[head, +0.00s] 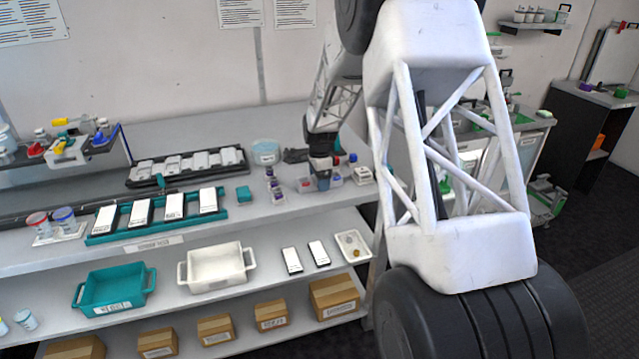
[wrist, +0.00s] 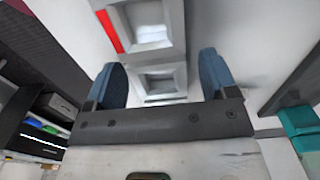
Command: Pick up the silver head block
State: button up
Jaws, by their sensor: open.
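In the wrist view, a silver block (wrist: 158,82) with square recesses and a red strip on its left side lies between the two blue fingers of my gripper (wrist: 161,72). It looks like the silver head block. The fingers stand apart on either side of it, with a visible gap on each side. In the head view, my gripper (head: 321,181) points down over the right part of the upper shelf, among small items. I cannot clearly pick out the block in the head view; my gripper and arm cover that spot.
Small bottles (head: 275,190) stand left of my gripper, and a white box (head: 362,176) sits to its right. A clear blue-tinted tub (head: 265,152) is behind. A teal tray (head: 155,215) holds white packs farther left. In the wrist view, a teal object (wrist: 300,125) shows at right.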

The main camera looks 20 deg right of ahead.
dwell(0.5)
jog(key=c, duration=1.2)
jog(key=shift+r, duration=0.15)
jog(key=shift+r, duration=1.45)
jog(key=shift+s+r, duration=0.2)
jog(key=shift+s, duration=0.1)
jog(key=s+a+r, duration=0.1)
jog(key=s+a, duration=0.1)
jog(key=s, duration=1.3)
jog(key=shift+a+r, duration=0.15)
jog(key=shift+r, duration=0.05)
jog(key=shift+s, duration=0.1)
